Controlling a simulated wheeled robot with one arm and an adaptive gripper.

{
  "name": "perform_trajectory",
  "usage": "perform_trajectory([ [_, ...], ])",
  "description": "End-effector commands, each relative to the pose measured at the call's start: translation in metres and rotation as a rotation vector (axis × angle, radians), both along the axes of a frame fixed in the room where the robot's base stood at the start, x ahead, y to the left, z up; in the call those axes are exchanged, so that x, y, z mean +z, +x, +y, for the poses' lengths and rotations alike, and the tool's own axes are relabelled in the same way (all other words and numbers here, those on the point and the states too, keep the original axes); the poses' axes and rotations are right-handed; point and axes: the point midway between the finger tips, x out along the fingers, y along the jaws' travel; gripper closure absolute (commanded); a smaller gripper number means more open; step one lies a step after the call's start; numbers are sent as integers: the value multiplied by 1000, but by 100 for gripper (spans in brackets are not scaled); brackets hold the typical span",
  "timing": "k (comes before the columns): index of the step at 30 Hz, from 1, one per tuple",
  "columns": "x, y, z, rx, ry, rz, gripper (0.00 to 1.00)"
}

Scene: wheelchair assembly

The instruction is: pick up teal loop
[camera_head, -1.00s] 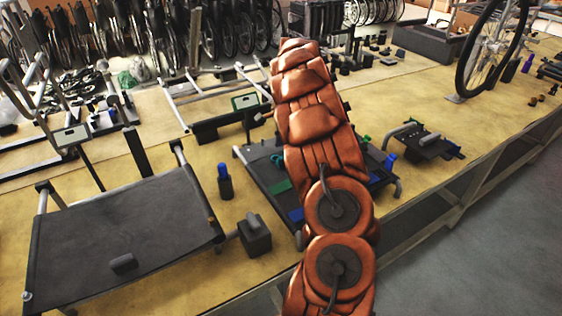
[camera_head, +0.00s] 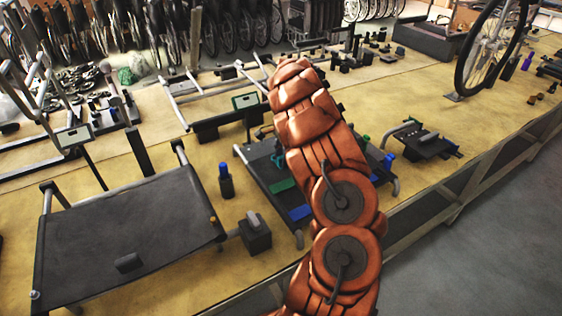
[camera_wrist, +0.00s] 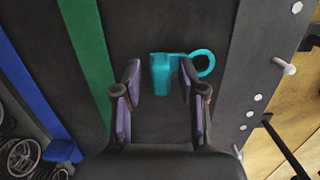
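The teal loop (camera_wrist: 161,73) lies on a dark panel (camera_wrist: 165,25) in the wrist view. It has a solid block-like body and a round ring on its right side. My gripper (camera_wrist: 160,88) is open, with its purple-padded fingers at either side of the body. The ring sticks out beyond the right finger. The fingers are not visibly pressed on the loop; I cannot tell the height gap. In the head view a small teal piece (camera_head: 277,160) shows on the dark panel left of my arm. My gripper is hidden behind my arm there.
A green strip (camera_wrist: 88,45) and a blue strip (camera_wrist: 25,80) run along the panel. A pale peg (camera_wrist: 284,66) stands to the right. In the head view, a blue-topped bottle (camera_head: 226,182) and a dark block (camera_head: 255,235) stand left of the panel.

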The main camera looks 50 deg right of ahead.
Motion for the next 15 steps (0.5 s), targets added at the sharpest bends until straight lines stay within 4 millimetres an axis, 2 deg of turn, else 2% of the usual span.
perform_trajectory([
  [1,0,0,0,0,0,0,68],
  [10,0,0,0,0,0,0,99],
  [15,0,0,0,0,0,0,100],
])
